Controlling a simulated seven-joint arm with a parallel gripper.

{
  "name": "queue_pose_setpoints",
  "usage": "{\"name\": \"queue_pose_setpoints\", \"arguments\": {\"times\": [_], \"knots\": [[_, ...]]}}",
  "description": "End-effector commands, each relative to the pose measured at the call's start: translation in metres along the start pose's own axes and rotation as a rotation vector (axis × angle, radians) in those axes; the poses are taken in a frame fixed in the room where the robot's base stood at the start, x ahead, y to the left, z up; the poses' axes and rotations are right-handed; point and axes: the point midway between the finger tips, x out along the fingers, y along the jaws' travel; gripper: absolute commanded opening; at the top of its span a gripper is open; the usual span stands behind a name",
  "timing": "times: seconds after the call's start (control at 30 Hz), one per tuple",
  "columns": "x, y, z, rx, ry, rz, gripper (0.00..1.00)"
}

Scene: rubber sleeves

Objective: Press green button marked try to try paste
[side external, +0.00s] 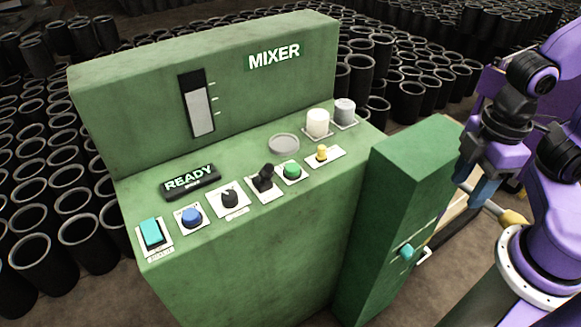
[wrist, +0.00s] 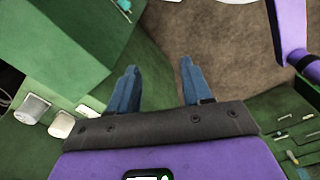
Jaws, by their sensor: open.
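The green machine marked MIXER (side external: 240,250) has a sloped panel with a round green button (side external: 291,170) on a white plate, between a black lever (side external: 264,177) and a small yellow knob (side external: 322,153). Any word on the green button's plate is too small to read. My gripper (side external: 475,197) is at the right, beyond the green side cabinet (side external: 400,180) and well away from the button. In the wrist view its two blue fingers (wrist: 158,72) are apart with nothing between them. The green button does not show in the wrist view.
A teal switch (side external: 151,233), blue button (side external: 191,217) and dark knob (side external: 229,198) share the panel. A white cylinder (side external: 317,122) and grey cylinder (side external: 345,111) stand at its right end. A teal knob (side external: 405,252) juts from the cabinet. Black sleeves (side external: 90,240) crowd the floor behind.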

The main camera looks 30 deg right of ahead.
Motion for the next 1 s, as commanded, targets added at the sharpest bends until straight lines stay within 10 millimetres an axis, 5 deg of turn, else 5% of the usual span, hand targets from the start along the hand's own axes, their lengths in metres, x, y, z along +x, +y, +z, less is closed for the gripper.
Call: {"name": "queue_pose_setpoints", "arguments": {"times": [0.37,0.53,1.0], "knots": [[0.0,0.0,0.0,0.0,0.0,0.0,0.49],[0.0,0.0,0.0,0.0,0.0,0.0,0.0],[0.0,0.0,0.0,0.0,0.0,0.0,0.0]]}}
